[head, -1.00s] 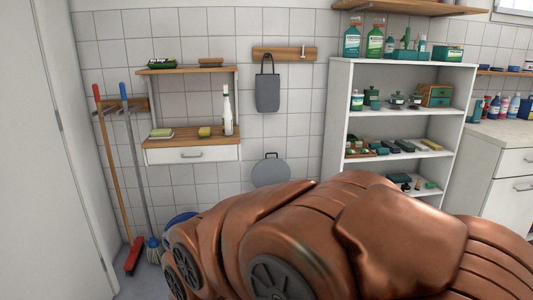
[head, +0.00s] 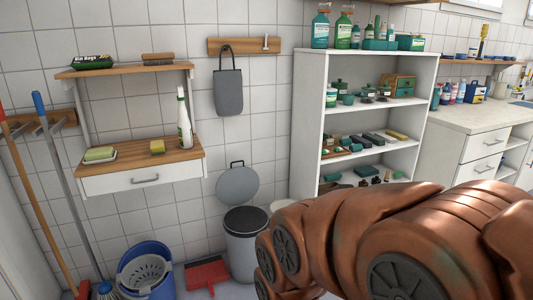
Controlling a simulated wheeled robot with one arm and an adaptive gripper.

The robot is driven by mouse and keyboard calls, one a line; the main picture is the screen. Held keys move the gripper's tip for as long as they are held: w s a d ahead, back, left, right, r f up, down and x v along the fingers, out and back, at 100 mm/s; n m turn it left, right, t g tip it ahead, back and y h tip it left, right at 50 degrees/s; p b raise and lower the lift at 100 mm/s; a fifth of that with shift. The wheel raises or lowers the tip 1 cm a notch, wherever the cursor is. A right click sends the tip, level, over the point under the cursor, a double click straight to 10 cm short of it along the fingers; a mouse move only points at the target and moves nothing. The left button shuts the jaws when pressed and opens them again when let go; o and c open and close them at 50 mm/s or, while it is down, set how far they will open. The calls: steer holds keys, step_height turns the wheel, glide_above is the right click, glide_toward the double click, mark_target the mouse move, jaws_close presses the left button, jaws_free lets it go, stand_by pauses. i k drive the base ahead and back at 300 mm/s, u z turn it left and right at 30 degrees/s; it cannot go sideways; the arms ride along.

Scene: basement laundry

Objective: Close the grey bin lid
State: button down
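The grey bin (head: 241,250) stands on the floor against the tiled wall, left of the white shelf unit. Its round grey lid (head: 238,186) is raised upright behind the dark rim, with a small dark handle at its top edge. The bin's mouth is open. My copper-coloured arm fills the lower right and covers the bin's lower right side. My gripper does not show in the head view.
A blue mop bucket (head: 147,270) and a red dustpan (head: 207,274) sit on the floor left of the bin. A wall shelf with drawer (head: 145,178) hangs above them. The white shelf unit (head: 307,115) stands to the right. Broom handles lean at far left.

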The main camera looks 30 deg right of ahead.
mark_target(238, 185)
steer(key=u, duration=0.05)
steer(key=i, duration=1.05)
steer(key=u, duration=0.45)
